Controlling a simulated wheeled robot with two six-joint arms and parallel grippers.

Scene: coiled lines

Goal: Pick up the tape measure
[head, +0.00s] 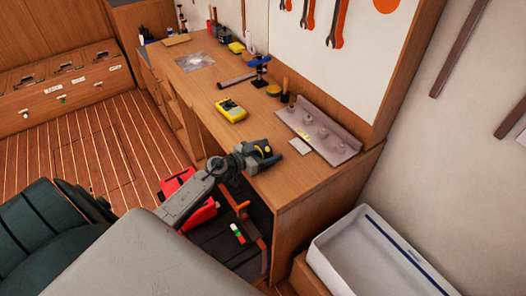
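The tape measure (265,150), black with a yellow face, is near the front edge of the wooden workbench, toward its near end. My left gripper (260,158) comes in from the lower left and is right at the tape measure, with dark finger parts beside it. The gripper partly hides the tape measure. I cannot tell whether the fingers press on it, or whether it rests on the bench. My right gripper is not in view.
A yellow meter (231,111) lies on the bench behind the gripper. A grey metal tray (335,140) with small parts lies to the right. A small vise-like blue tool (259,68) and bottles stand farther back. A white bin (375,262) stands at lower right.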

